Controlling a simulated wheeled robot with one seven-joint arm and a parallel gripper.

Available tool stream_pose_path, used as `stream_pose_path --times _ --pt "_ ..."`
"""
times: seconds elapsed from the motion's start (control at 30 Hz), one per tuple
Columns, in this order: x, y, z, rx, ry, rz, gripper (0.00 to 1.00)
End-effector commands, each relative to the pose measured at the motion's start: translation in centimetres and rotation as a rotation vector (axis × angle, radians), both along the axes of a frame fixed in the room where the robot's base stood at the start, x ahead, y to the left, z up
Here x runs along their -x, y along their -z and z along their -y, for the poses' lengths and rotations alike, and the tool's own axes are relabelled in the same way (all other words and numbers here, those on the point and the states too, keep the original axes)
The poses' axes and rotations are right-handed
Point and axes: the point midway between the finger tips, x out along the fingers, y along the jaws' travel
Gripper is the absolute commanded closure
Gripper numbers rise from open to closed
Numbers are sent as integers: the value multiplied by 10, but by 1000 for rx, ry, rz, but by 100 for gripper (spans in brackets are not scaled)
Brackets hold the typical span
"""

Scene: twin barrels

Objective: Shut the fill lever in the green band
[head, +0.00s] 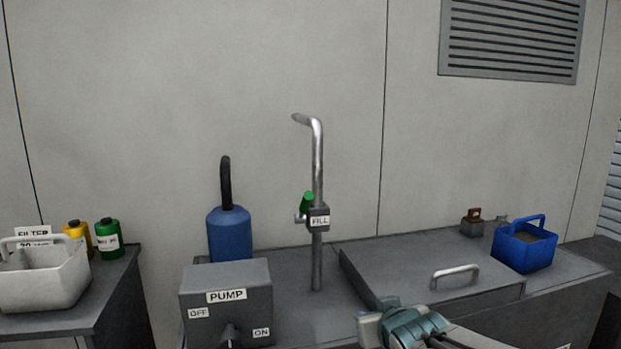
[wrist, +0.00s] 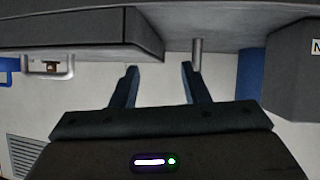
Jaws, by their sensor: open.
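The fill lever (head: 307,202) has a green grip that points up and leans slightly, beside the valve block labelled FILL (head: 319,218). The block sits on an upright metal pipe (head: 318,165) with a bent spout at the top. I see no green band or level gauge in either view. My gripper (wrist: 157,80) is open and empty in the wrist view, its two dark fingers apart. In the head view my arm (head: 405,328) is low, in front of the counter, below and right of the lever. The pipe's lower part (wrist: 197,56) shows near one finger in the wrist view.
A grey PUMP box (head: 226,298) with OFF and ON labels stands left of the pipe, before a blue cylinder (head: 229,235). A handled lid (head: 400,270) lies to the right, with a blue basket (head: 526,246) beyond. A white basket (head: 45,280) stands far left.

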Motion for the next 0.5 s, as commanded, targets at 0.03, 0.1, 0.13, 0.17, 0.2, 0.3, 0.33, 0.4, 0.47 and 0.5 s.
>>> stream_pose_path --times 0.03,0.1,0.13,0.17,0.2,0.3,0.33,0.4,0.47,0.5 --pt "-10 -42 -13 -13 -47 89 59" --pt "-19 -79 -31 -36 -113 205 59" --pt "-21 -93 -39 -45 -141 248 59" --pt "-23 -106 -46 -55 -167 289 59" --pt "-24 -122 -54 -69 -200 335 59" --pt "-24 -151 -70 -96 -266 424 59" --pt "-24 -157 -74 -103 -281 443 59" --pt "-23 -166 -80 -113 -307 473 59" --pt "-23 -170 -84 -119 -319 489 59" --pt "-25 -170 -85 -122 -323 493 59"
